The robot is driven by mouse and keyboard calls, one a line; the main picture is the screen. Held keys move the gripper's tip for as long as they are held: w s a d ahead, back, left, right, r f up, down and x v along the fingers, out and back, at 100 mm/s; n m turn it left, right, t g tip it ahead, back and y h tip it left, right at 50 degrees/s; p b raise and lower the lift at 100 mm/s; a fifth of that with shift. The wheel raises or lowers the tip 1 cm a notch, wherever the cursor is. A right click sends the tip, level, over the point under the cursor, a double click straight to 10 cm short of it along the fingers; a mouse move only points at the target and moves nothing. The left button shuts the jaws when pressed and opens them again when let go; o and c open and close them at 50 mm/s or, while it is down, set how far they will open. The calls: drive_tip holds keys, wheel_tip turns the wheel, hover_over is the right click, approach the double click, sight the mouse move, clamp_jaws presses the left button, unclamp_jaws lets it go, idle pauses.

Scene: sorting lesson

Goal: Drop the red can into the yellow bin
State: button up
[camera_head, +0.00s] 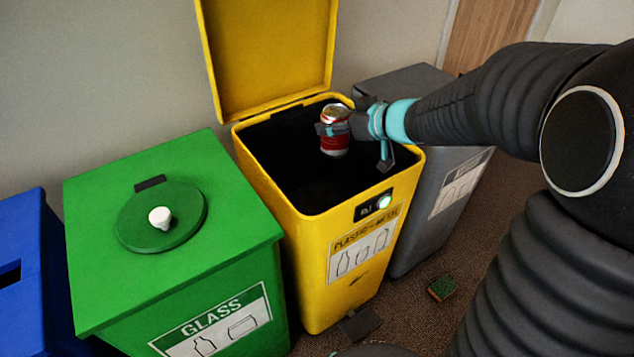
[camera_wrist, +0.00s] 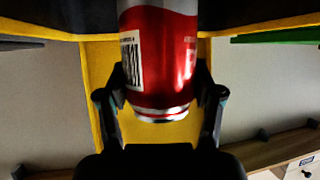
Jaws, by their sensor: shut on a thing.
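The red can (camera_head: 335,142) has a silver top and stands roughly upright in my gripper (camera_head: 335,129), over the open mouth of the yellow bin (camera_head: 345,267). The bin's yellow lid (camera_head: 267,55) is raised at the back, and its inside is dark. A small green light glows on the bin's front. In the wrist view the can (camera_wrist: 160,65) fills the space between the two black fingers of my gripper (camera_wrist: 160,95), which are shut on it. The inside bottom of the bin is too dark to make out.
A green glass bin (camera_head: 235,240) with a white-knobbed round lid stands left of the yellow bin. A blue bin (camera_head: 30,245) is at the far left. A grey bin (camera_head: 425,200) stands at the right. A small green-topped block (camera_head: 442,288) lies on the floor.

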drive_tip(key=shift+f+b, duration=0.8)
drive_tip(key=shift+f, duration=0.05)
drive_tip(key=o, duration=0.8)
drive_tip(key=shift+o, duration=0.2)
drive_tip(key=shift+r, duration=0.1)
wheel_tip(320, 180, up, 10)
drive_tip(key=shift+f, duration=0.1)
